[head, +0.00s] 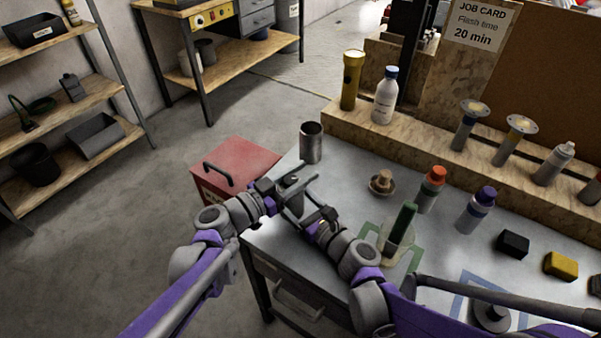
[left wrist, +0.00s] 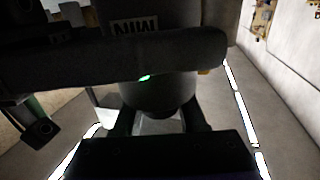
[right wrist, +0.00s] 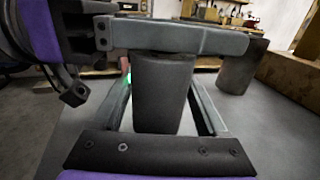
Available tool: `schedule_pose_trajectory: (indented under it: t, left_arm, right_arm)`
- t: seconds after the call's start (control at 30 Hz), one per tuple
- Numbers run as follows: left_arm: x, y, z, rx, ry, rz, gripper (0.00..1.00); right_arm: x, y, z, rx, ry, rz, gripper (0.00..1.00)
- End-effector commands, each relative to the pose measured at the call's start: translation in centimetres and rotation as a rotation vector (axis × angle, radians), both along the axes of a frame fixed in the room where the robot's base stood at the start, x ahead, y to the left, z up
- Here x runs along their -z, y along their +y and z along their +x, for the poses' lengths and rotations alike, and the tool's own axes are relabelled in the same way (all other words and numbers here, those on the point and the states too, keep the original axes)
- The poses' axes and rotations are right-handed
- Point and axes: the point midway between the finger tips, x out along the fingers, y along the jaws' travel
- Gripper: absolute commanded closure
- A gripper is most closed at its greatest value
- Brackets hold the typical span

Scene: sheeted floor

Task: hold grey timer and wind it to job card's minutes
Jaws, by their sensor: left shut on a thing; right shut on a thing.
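The grey timer shows as a dark body marked "MIN" in the left wrist view (left wrist: 160,92) and as a grey cylinder in the right wrist view (right wrist: 163,95). My left gripper (head: 280,191) is shut on the timer, above the bench's left end. My right gripper (head: 308,205) meets it from the other side and is also shut on the timer; which part each one grips is hard to tell. The gripper parts hide most of the timer in the head view, and its scale reading is not visible. The job card (head: 478,25) reads "Flash time 20 min".
The grey bench (head: 345,190) carries a metal cup (head: 311,143), a small dish (head: 381,188), a red-capped bottle (head: 430,192) and a purple-capped bottle (head: 476,212). A red box (head: 236,160) stands left of the bench. A wooden ledge (head: 425,140) runs along the back.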

Motion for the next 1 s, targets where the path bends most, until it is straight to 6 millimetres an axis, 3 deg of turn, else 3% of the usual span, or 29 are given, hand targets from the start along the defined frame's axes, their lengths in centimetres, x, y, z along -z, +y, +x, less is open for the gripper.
schedule_pose_trajectory:
  t: [1.0]
  left_arm:
    - [0.0, -0.6, -2.4, 0.859, 0.001, -0.001, 1.0]
  right_arm:
    - [0.0, 0.1, -0.1, -0.004, -0.001, -0.002, 0.9]
